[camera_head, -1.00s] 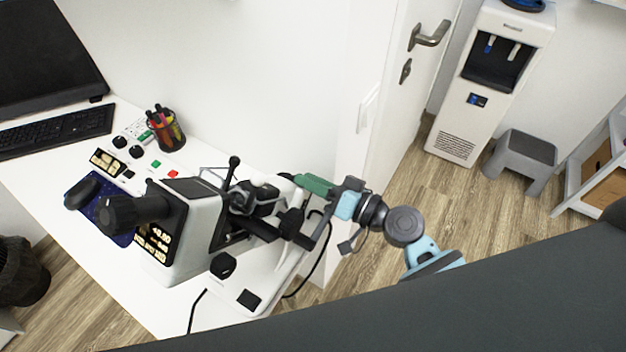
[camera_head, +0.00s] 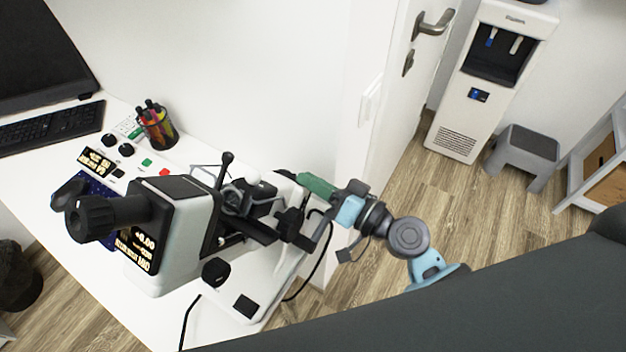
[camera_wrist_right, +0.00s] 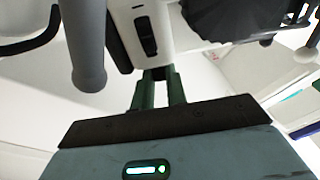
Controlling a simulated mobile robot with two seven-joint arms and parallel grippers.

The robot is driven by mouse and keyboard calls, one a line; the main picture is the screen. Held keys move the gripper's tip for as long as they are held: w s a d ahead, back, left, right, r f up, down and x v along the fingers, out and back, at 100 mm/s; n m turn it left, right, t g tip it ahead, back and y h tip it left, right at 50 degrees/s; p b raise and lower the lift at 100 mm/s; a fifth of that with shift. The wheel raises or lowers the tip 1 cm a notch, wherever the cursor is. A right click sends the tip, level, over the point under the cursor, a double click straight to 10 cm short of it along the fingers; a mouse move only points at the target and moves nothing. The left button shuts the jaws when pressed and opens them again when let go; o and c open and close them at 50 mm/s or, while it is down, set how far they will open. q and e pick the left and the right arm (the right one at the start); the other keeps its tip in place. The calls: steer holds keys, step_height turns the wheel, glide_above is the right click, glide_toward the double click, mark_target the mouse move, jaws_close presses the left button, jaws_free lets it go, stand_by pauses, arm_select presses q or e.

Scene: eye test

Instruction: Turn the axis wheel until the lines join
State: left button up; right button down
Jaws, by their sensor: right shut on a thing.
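The white and black eye-test instrument (camera_head: 178,262) stands on the white desk, with a ridged black eyepiece (camera_head: 88,218) pointing left and a lit display (camera_head: 137,248) on its side. My right gripper (camera_head: 292,178) reaches in from the right to the back of the instrument. In the right wrist view its two green fingers (camera_wrist_right: 157,92) are closed on a small dark part, which I take to be the axis wheel (camera_wrist_right: 153,73). The fingers mostly hide it. The lines inside the eyepiece cannot be seen. My left gripper is not in view.
A black knob (camera_head: 215,271) and a ball-topped lever (camera_head: 227,158) are on the instrument. A pen cup (camera_head: 158,130), control panel (camera_head: 152,168) and keyboard (camera_head: 50,125) share the desk. A door (camera_head: 400,100), water dispenser (camera_head: 490,80) and grey stool (camera_head: 525,150) stand to the right.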

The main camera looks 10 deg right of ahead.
steer(key=c, duration=1.4)
jaws_free()
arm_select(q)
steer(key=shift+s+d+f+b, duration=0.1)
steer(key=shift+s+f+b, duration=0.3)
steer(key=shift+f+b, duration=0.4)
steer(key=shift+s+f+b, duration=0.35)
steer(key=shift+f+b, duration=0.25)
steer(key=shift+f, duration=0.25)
arm_select(e)
steer(key=v, duration=0.7)
steer(key=shift+s+d, duration=0.3)
